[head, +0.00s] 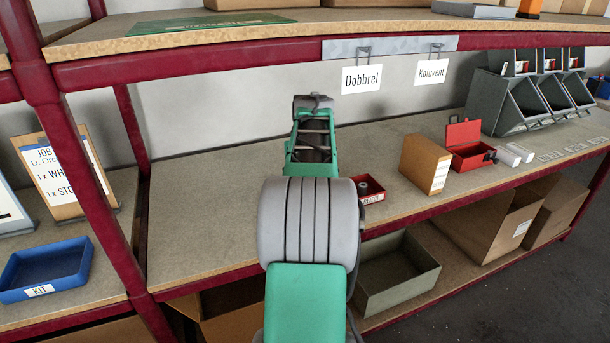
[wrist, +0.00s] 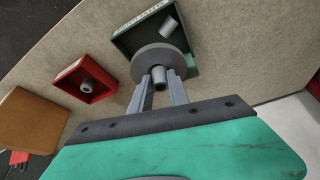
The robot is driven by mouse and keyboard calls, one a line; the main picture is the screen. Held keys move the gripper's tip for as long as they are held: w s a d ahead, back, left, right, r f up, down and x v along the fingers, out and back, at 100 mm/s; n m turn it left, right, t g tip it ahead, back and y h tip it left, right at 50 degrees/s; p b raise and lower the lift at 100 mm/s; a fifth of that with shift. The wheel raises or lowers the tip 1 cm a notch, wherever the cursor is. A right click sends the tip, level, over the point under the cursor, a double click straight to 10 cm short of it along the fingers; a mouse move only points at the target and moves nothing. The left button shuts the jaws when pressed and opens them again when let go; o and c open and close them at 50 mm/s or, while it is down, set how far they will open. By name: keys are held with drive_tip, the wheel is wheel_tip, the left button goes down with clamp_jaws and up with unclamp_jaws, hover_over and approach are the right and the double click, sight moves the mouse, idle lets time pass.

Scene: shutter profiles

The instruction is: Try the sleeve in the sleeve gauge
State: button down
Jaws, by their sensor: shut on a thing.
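In the wrist view my gripper (wrist: 160,88) is closed around a small grey sleeve (wrist: 159,73), whose open end faces the camera. Just beyond it is a round grey disc (wrist: 143,61), apparently the sleeve gauge. The sleeve lines up with the disc's lower middle; I cannot tell whether it is seated, touching or just above. The disc overlaps a green tray (wrist: 124,42), which has a label and another grey cylinder (wrist: 168,27) inside. In the head view my arm hides the gripper, held sleeve, disc and green tray.
A red tray (wrist: 62,82) holding a grey sleeve (wrist: 87,85) stands beside the green tray; it also shows in the head view (head: 375,199). Right of it are a brown box (head: 424,165) and an open red box (head: 467,157). The shelf (head: 215,205) left of my arm is clear.

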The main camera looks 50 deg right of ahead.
idle(0.4)
drive_tip(key=c, duration=1.2)
unclamp_jaws()
drive_tip(key=shift+o, duration=0.2)
drive_tip(key=v, duration=0.7)
drive_tip(key=shift+r, duration=0.25)
drive_tip(key=shift+s+a, duration=0.1)
